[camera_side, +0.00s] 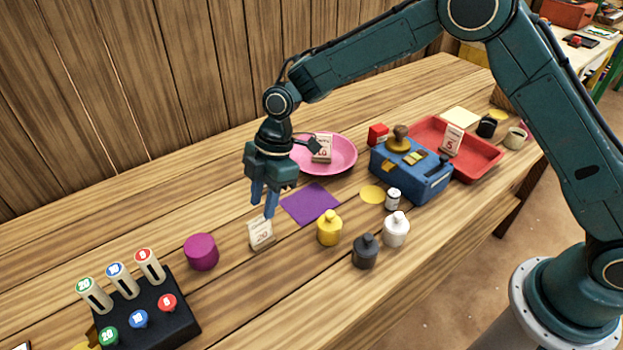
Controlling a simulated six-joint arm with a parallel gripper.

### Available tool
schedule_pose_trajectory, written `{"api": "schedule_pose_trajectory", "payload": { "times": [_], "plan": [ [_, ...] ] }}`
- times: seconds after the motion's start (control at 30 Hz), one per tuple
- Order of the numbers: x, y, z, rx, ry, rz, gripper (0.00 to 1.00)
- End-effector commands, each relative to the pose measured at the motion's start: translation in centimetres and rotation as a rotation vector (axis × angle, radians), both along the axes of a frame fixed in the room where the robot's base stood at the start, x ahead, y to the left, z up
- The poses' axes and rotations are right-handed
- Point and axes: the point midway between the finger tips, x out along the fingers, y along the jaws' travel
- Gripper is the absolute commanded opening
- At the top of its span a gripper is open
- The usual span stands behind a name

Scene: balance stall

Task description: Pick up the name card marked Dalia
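No name card clearly reads Dalia; the small print on the cards is too fine to read. One cream card (261,233) stands upright on the table below my gripper and shows a large 20. A second card (322,148) stands on the pink plate (345,164). A third card (452,138), showing a 5, stands in the red tray (483,165). My gripper (263,212) points down just above the card with the 20. Its two fingers are apart, with nothing seen between them.
A magenta cylinder (201,252) stands left of the near card. Yellow (329,228), black (365,251) and white (396,229) bottles stand to its right. A purple mat (310,203) lies behind. A black token rack (175,322) is at front left, a blue box (412,172) at right.

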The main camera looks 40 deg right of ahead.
Motion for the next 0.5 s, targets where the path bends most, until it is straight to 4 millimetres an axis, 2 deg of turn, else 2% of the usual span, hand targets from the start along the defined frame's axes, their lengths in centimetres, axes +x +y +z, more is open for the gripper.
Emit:
{"api": "schedule_pose_trajectory", "payload": {
  "times": [0.2,0.5],
  "plan": [
    [-0.1,0.8,-2.4,-0.001,0.002,0.002,0.33],
    [0.0,0.9,-3.0,0.000,-0.001,0.001,0.33]
  ]
}}
